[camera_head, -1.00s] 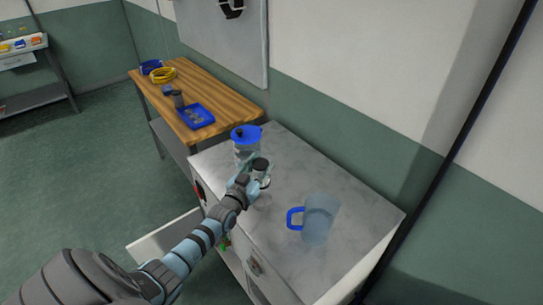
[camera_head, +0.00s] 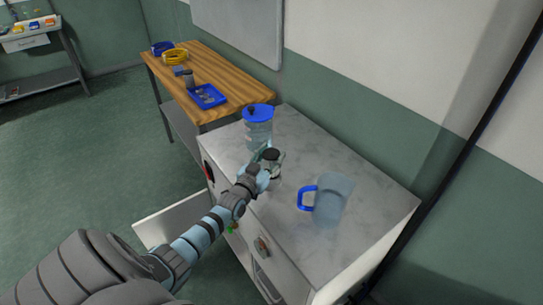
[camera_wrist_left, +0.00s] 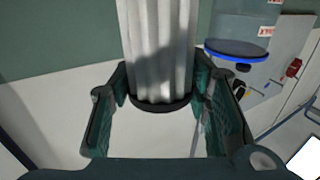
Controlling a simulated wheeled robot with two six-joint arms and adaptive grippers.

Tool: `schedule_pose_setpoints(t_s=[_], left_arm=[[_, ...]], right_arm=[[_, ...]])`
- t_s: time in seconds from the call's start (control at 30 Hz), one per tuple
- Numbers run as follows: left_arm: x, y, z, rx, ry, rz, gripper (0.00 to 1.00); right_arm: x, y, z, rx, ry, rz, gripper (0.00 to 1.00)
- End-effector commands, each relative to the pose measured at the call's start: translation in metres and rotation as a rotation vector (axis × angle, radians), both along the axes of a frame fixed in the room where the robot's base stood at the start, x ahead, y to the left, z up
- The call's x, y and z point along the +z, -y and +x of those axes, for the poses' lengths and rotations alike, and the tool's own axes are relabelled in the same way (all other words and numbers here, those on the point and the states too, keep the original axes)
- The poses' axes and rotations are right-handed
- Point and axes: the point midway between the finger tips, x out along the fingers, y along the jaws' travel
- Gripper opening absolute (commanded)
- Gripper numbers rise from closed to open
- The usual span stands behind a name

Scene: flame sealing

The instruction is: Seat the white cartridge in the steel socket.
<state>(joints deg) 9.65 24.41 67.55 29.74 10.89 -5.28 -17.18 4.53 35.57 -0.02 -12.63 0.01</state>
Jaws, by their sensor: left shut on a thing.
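My left gripper (camera_head: 265,172) is shut on the white cartridge (camera_head: 273,167), a small cylinder with a black end. In the left wrist view the cartridge (camera_wrist_left: 158,45) is pale and ribbed, with a dark rim between the two fingers (camera_wrist_left: 165,110). In the head view it appears over the left part of the grey-topped cabinet (camera_head: 350,165), in front of the blue-lidded clear container (camera_head: 257,133). I cannot tell its height above the top. I cannot make out the steel socket in either view. My right gripper is not in view.
A clear jug with a blue handle (camera_head: 333,200) stands on the cabinet, right of my gripper. A wooden bench (camera_head: 215,72) behind holds a blue tray (camera_head: 208,96) and yellow and blue rings. The cabinet top's far right part is clear.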

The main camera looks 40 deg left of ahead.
Motion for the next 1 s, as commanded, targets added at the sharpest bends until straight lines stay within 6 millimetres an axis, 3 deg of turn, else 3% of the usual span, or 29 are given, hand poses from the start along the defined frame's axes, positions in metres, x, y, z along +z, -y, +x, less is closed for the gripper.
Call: schedule_pose_setpoints(t_s=[1.0], left_arm=[[-0.0076, -0.0019, -0.0006, 0.0, -0.014, 0.023, 0.14]], right_arm=[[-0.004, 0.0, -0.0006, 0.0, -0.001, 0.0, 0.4]])
